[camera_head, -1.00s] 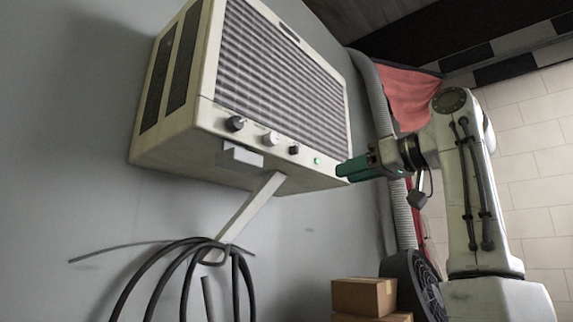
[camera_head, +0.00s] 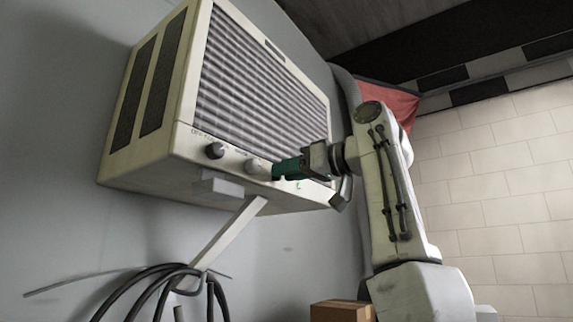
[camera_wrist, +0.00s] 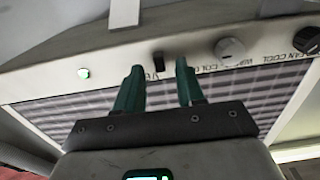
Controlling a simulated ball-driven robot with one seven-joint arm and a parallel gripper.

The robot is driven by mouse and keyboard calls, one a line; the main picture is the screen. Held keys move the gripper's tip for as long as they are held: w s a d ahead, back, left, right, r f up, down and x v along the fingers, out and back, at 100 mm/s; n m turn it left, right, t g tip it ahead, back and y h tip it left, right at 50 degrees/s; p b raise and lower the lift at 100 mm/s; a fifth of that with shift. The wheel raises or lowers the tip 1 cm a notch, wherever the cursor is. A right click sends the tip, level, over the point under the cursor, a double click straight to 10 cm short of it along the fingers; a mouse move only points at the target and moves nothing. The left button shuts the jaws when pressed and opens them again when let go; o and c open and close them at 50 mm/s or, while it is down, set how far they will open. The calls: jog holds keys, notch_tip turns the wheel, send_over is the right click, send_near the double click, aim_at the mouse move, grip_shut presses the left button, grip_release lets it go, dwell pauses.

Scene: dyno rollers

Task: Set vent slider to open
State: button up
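The vent slider is most likely the small black tab (camera_wrist: 158,61) on the control strip of the wall unit (camera_head: 150,165). It shows in the wrist view between my fingertips, and I cannot tell whether it is touched. In the head view my gripper covers that spot. My gripper (camera_wrist: 159,70) has two green fingers spread apart, with nothing clearly held. In the head view my gripper (camera_head: 276,169) is at the unit's front, right of the pale knob (camera_head: 252,166). The lettering under the tab is mostly hidden by a finger.
A dark knob (camera_head: 215,151) sits on the left of the strip, and a green light (camera_head: 298,184) glows on the right. A grille (camera_head: 265,85) fills the unit's front. Black cables (camera_head: 150,285) hang from a bracket below. A cardboard box (camera_head: 340,311) stands low down.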

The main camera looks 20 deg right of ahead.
jog(key=shift+w+a, duration=0.25)
jog(key=shift+w, duration=0.1)
grip_shut()
dwell(1.3)
